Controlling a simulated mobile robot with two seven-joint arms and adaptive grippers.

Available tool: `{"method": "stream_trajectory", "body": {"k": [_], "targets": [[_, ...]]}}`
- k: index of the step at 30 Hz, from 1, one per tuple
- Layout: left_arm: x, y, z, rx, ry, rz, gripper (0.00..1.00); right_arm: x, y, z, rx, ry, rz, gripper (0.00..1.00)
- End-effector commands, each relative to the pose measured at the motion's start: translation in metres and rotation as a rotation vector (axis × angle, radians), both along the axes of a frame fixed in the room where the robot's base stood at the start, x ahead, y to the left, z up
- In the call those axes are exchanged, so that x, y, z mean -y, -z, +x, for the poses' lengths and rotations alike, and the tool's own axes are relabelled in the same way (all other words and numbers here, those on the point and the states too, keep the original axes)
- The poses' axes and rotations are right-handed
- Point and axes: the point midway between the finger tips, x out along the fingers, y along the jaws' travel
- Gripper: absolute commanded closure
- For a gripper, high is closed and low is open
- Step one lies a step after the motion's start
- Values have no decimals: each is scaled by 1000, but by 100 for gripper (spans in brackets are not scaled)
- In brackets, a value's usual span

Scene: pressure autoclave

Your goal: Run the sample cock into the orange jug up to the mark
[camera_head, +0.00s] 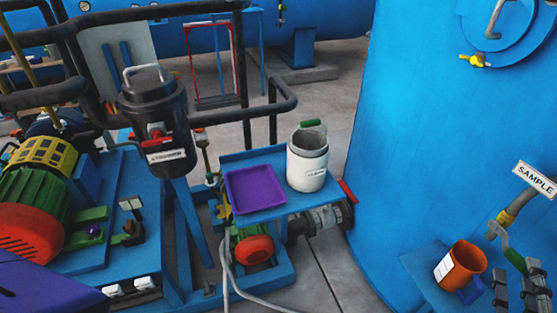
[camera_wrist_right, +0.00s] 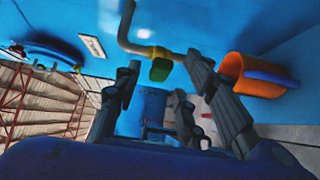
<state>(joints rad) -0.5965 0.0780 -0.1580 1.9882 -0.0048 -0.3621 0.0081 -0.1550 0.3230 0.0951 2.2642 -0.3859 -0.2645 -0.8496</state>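The orange jug (camera_head: 463,259) stands upright on a small blue shelf (camera_head: 420,273) on the big blue tank. It has a white label and a blue handle; its fill level cannot be told. It also shows in the right wrist view (camera_wrist_right: 234,72). The sample cock (camera_head: 504,217), a bent pipe with a yellow fitting and a green-gripped lever (camera_head: 515,261), is up and right of the jug. My right gripper (camera_head: 518,283) is open beside the jug, near the lever. In the right wrist view the green grip (camera_wrist_right: 160,70) appears between its spread fingers. My left gripper is out of view.
A SAMPLE sign (camera_head: 535,179) is above the cock. To the left, a blue stand holds a purple tray (camera_head: 255,190) and a white canister (camera_head: 307,167). A black canister (camera_head: 155,115), railings and a pump are farther left. Floor shows between stand and tank.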

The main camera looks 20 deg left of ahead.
Motion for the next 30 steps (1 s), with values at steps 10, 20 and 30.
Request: {"method": "stream_trajectory", "body": {"k": [10, 20, 30], "targets": [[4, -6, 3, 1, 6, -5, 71, 3, -1, 36, 0, 1, 2, 62], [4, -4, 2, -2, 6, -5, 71, 3, 0, 36, -1, 1, 3, 73], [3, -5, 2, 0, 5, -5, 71, 3, 0, 36, 0, 1, 3, 100]]}}
